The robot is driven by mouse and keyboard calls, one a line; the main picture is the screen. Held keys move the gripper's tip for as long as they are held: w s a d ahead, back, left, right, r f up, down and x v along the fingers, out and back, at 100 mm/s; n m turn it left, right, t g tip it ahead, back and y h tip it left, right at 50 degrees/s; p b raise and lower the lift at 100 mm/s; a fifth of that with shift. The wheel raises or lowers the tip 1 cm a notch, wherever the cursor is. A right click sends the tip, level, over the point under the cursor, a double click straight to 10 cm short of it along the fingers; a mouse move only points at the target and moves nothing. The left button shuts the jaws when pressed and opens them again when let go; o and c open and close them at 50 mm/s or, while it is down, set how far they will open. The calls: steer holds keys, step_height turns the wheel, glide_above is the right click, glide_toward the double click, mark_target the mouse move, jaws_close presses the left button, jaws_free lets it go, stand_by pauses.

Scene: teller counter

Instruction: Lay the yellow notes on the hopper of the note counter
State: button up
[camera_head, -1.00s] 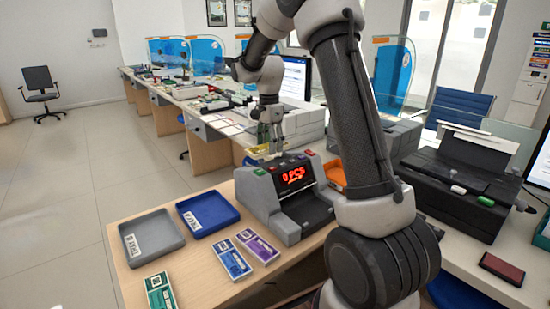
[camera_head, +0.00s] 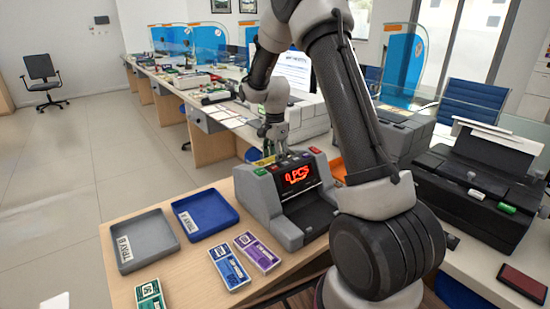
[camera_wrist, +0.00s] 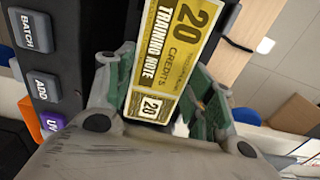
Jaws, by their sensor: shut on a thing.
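The yellow notes (camera_wrist: 175,60), printed "20 credits training note", sit between the fingers of my gripper (camera_wrist: 160,85) in the wrist view. The gripper is shut on them and their far end sticks out beyond the fingers. In the head view my gripper (camera_head: 271,145) points down just behind the top of the grey note counter (camera_head: 290,222), whose red display appears to read 0 PCS. The counter's dark panel with BATCH and ADD buttons (camera_wrist: 45,85) is beside the notes in the wrist view. The hopper is hidden behind the counter's top in the head view; contact cannot be told.
A grey tray (camera_head: 153,262) and a blue tray (camera_head: 229,225) stand left of the counter. Blue notes (camera_head: 229,267), purple notes (camera_head: 257,250) and green notes (camera_head: 150,294) lie in front. A black printer (camera_head: 470,190) stands at right. An orange item (camera_head: 338,168) is beside the counter.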

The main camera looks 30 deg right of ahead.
steer(key=shift+f, duration=0.2)
steer(key=o, duration=1)
steer(key=shift+o, duration=0.2)
step_height(320, 180, up, 12)
steer(key=s+r+n+t, duration=0.2)
steer(key=s+r+n, duration=0.4)
steer(key=s+r, duration=0.65)
steer(key=s+f+n+t, duration=0.1)
steer(key=s+n, duration=0.4)
steer(key=s, duration=0.6)
steer(key=s+a+f+n+t, duration=0.1)
steer(key=s+n, duration=0.3)
steer(key=s, duration=0.7)
steer(key=shift+a+f+n, duration=0.25)
steer(key=shift+f+n, duration=0.15)
steer(key=shift+f, duration=0.05)
